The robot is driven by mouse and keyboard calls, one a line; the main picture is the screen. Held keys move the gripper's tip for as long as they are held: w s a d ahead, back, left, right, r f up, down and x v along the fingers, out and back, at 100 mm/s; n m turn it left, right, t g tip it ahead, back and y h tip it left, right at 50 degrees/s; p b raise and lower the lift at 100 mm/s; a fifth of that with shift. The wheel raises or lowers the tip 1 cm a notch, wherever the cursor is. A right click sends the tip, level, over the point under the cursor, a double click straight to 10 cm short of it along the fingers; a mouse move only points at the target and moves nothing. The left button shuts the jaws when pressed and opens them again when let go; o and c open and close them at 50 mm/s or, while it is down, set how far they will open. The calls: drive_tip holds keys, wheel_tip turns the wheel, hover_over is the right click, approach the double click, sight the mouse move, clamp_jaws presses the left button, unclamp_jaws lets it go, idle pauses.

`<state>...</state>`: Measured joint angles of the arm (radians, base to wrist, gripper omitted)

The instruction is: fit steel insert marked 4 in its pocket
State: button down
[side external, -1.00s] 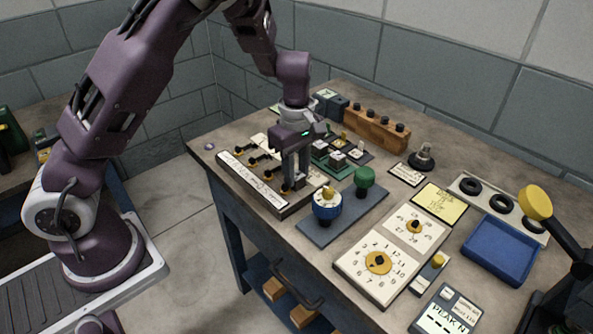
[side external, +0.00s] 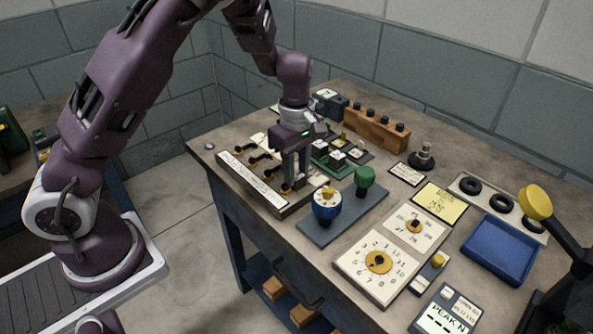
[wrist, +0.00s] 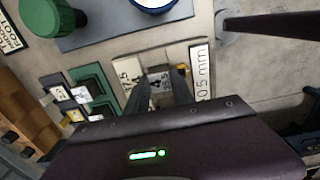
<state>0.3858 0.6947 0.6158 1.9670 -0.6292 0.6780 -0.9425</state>
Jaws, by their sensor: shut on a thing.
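My gripper (side external: 293,184) points down at the near end of the mould board (side external: 285,209), which has a white label strip along its front. In the wrist view, its two fingers (wrist: 158,86) are shut on the steel insert marked 4 (wrist: 154,72), whose pale face shows between them. The fingers hide much of the insert and the pocket under it, so I cannot tell whether it is seated. A green tray (side external: 322,167) with pale-topped blocks stands just behind the gripper; it also shows in the wrist view (wrist: 92,80).
A blue-and-white dial knob (side external: 327,206) and a green knob (side external: 364,178) stand on a slate plate (side external: 318,235) close to the right. A wooden block with black knobs (side external: 374,133) is behind. Dial cards and a blue tray (side external: 499,250) lie farther right.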

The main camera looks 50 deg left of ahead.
drive_tip(key=shift+f, duration=0.25)
idle(0.3)
drive_tip(key=shift+r, duration=0.3)
idle(0.3)
drive_tip(key=c, duration=1)
unclamp_jaws()
drive_tip(key=shift+s+f, duration=0.1)
drive_tip(key=c, duration=0.4)
drive_tip(key=shift+o, duration=1.2)
